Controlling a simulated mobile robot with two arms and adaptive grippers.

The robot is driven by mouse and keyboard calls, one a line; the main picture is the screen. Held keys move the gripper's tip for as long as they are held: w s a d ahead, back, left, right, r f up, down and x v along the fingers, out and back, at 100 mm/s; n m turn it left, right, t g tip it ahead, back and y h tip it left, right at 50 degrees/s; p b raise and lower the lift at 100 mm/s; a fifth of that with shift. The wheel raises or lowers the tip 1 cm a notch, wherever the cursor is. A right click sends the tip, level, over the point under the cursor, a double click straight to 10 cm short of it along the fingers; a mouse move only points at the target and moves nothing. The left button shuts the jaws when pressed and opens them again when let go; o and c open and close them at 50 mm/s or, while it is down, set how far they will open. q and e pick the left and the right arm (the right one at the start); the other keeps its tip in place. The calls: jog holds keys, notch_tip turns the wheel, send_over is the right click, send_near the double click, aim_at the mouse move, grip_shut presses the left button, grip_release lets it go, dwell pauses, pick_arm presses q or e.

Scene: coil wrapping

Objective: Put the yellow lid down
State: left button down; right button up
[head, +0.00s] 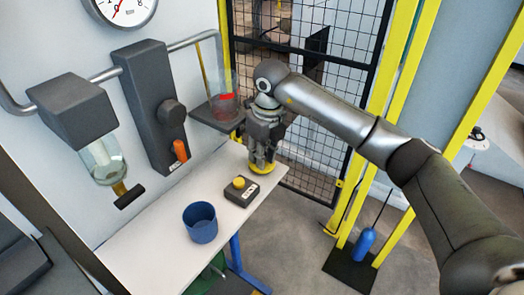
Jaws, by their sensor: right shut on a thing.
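The yellow lid (263,168) is in the head view, at the far right end of the white table. My right gripper (262,156) is shut on it from above, with its fingers pointing down. The lid is at or just above the table surface; I cannot tell whether it touches. Its top is partly hidden by the fingers. My left gripper is not in view.
A blue cup (201,222) and a dark box with a yellow button (240,190) stand on the white table (160,245). Grey wall devices (153,100) and a pipe are behind it. A mesh fence (310,130) and yellow posts stand to the right.

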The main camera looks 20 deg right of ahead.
jog(key=shift+f, duration=0.4)
jog(key=shift+f, duration=0.1)
jog(key=o, duration=0.9)
jog(key=shift+o, duration=0.2)
notch_tip(320, 180, up, 12)
jog(key=s+b, duration=0.1)
jog(key=b, duration=0.1)
jog(key=shift+s+d+b, duration=0.2)
jog(key=shift+d+b, duration=0.1)
jog(key=shift+d, duration=0.05)
